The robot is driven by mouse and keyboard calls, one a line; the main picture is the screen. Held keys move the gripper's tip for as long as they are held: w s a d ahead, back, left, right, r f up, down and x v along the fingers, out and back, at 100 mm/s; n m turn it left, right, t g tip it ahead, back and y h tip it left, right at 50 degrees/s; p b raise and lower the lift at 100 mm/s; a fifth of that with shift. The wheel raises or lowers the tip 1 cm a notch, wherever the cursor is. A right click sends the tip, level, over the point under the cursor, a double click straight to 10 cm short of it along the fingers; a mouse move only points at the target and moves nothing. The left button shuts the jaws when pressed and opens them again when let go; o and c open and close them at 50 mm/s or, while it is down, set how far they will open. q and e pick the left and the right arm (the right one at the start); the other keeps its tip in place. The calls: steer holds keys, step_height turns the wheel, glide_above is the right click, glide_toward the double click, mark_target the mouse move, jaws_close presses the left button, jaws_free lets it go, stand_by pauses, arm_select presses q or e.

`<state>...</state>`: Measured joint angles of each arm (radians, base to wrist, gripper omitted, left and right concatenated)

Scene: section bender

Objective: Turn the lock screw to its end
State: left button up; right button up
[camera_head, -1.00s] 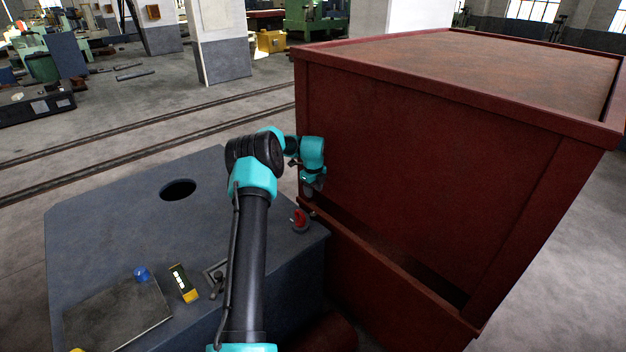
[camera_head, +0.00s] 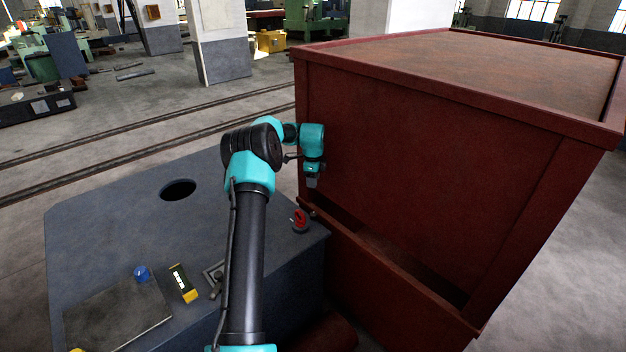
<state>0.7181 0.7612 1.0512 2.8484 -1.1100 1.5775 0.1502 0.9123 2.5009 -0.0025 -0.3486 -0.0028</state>
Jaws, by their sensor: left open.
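My left arm reaches in from the bottom, and its wrist hangs downward beside the red steel box. My left gripper (camera_head: 312,183) is small and partly hard to make out at the end of the wrist; it is open. It is above and a little right of a red knob (camera_head: 300,219) on a dark round base, apart from it. The knob sits near the right edge of the blue-grey machine top (camera_head: 130,235). I cannot tell which part is the lock screw. My right gripper is not in view.
The tall red box (camera_head: 420,150) stands close to the gripper's right, with a ledge below. A round hole (camera_head: 178,190), a blue button (camera_head: 141,273), a yellow-and-black switch box (camera_head: 183,283) and a flat plate (camera_head: 118,315) are on the machine top. Its far middle is clear.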

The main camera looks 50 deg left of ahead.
arm_select(q)
steer(key=shift+n, duration=1.9)
steer(key=a+r+m+t+y, duration=0.1)
steer(key=a+r+m+y, duration=0.15)
steer(key=r+m, duration=0.25)
steer(key=m+g+h, duration=0.1)
steer(key=m+h, duration=0.2)
steer(key=m, duration=0.5)
glide_above(314, 214)
step_height(314, 214, down, 5)
steer(key=shift+d+y, duration=0.1)
steer(key=shift+y, duration=0.15)
steer(key=shift+f, duration=0.15)
step_height(314, 214, down, 17)
steer(key=shift+f, duration=0.1)
steer(key=shift+c, duration=0.2)
